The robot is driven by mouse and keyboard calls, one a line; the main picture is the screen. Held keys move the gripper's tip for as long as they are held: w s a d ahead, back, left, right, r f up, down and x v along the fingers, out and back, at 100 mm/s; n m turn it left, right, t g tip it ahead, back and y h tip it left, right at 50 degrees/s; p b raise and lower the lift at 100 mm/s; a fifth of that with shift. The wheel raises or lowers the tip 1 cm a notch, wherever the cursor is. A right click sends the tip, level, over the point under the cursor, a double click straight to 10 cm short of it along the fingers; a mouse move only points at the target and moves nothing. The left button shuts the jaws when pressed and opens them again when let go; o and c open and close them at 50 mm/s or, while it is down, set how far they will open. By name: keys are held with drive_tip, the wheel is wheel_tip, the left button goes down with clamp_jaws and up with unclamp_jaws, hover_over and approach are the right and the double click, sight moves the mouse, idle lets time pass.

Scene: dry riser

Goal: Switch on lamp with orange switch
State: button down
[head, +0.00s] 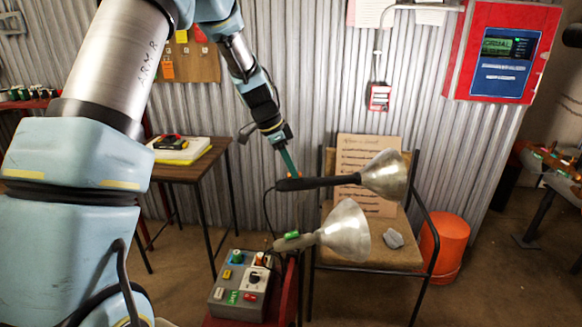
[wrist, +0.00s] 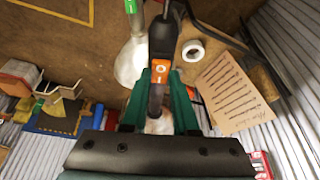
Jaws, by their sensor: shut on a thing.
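The lamp with the orange switch has a black handle (head: 325,182) and a silver reflector (head: 385,175) pointing right in the head view. My gripper (head: 289,172), with teal fingers, is shut on this handle. In the wrist view the fingers of my gripper (wrist: 160,82) sit on both sides of the handle, next to the orange switch (wrist: 161,74). I see no glow from the lamp; its reflector opening is hidden. A second lamp (head: 343,232) with a grey handle and a green switch (head: 292,235) lies below it.
A grey control box (head: 238,299) with coloured buttons stands below the lamps. A side table (head: 190,172) is at left.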

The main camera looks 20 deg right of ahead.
drive_tip(key=shift+s+d+r+y+p, duration=0.1)
drive_tip(key=shift+d+r+y+p, duration=0.25)
drive_tip(key=shift+p, duration=0.45)
drive_tip(key=shift+f+y+p, duration=0.15)
drive_tip(key=shift+y+p, duration=0.4)
drive_tip(key=shift+f, duration=0.1)
drive_tip(key=c, duration=0.7)
unclamp_jaws()
drive_tip(key=b+v, duration=0.2)
drive_tip(key=v, duration=0.8)
drive_tip(key=shift+s+r, duration=0.1)
drive_tip(key=shift+r, duration=0.35)
